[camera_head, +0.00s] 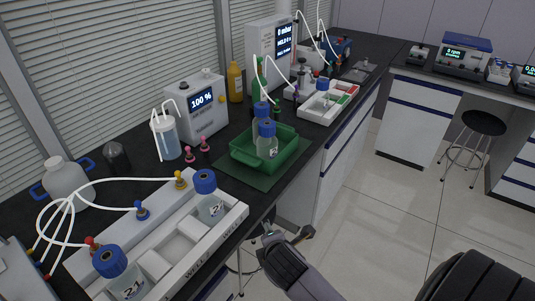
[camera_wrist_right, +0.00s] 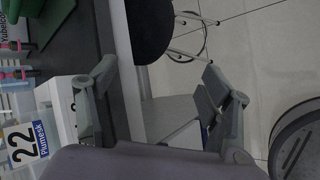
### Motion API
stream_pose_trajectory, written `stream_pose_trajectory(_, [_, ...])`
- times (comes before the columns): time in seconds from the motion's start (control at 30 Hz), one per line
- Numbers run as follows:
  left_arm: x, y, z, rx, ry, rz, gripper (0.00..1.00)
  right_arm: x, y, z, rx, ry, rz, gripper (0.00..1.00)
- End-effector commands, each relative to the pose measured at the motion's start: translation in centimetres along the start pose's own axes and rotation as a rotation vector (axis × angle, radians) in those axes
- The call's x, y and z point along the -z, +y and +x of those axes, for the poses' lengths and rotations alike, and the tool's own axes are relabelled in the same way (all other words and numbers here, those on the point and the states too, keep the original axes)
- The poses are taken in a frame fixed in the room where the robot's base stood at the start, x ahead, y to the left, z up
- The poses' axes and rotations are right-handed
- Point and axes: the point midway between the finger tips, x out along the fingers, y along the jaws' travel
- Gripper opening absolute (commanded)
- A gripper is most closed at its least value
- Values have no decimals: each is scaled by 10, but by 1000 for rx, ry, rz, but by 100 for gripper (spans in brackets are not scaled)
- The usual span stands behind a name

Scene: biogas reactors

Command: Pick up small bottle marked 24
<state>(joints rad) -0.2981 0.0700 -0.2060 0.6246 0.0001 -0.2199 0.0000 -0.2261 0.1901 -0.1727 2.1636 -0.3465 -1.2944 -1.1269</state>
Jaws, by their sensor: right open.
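Two small clear bottles with blue caps stand in the green tray (camera_head: 245,158) in the head view. The front one (camera_head: 267,145) has a label too small to read for sure, and the rear one (camera_head: 261,118) is partly hidden behind it. I cannot tell which is 24. Bottle 21 (camera_head: 122,277) and another blue-capped bottle (camera_head: 208,200) stand in the white rack (camera_head: 190,243). A label reading 22 (camera_wrist_right: 27,146) shows in the right wrist view. My right gripper (camera_head: 286,237) is open and empty at the bench's front edge; its fingers also show in the wrist view (camera_wrist_right: 158,90).
A white box reading 100 % (camera_head: 195,108), a tubed bottle (camera_head: 165,138) and pink-topped items (camera_head: 197,150) stand behind the rack and tray. A white and red tray (camera_head: 328,103) lies farther along. Tubes loop over the rack. The floor in front is clear.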

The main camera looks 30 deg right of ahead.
Motion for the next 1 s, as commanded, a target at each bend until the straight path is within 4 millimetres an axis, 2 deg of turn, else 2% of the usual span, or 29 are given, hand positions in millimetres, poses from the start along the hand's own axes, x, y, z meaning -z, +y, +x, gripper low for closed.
stream_pose_trajectory(0.03, [-1, -1, 6, 1, 0, 0, 53, -7, 20, -13, -49, -20, -59, 73])
stream_pose_trajectory(0.1, [-1, -3, 6, 3, -1, 0, 53, -16, 42, -22, -95, -57, -168, 73])
stream_pose_trajectory(0.27, [-4, -9, 6, 11, -4, -1, 53, -30, 92, -28, -193, -172, -464, 73])
stream_pose_trajectory(0.4, [-5, -11, 6, 14, -6, -3, 53, -42, 140, -31, -256, -313, -759, 73])
stream_pose_trajectory(0.53, [-5, -11, 6, 14, -7, -4, 53, -51, 178, -38, -283, -450, -1001, 73])
stream_pose_trajectory(0.6, [-5, -11, 6, 14, -7, -4, 53, -54, 192, -41, -285, -507, -1093, 73])
stream_pose_trajectory(0.77, [-6, -11, 6, 13, -8, -3, 53, -59, 209, -42, -280, -574, -1198, 73])
stream_pose_trajectory(0.87, [-6, -11, 5, 13, -9, -3, 53, -63, 217, -33, -277, -584, -1212, 73])
stream_pose_trajectory(1.0, [-7, -10, 4, 12, -10, -2, 53, -71, 232, -8, -276, -583, -1210, 73])
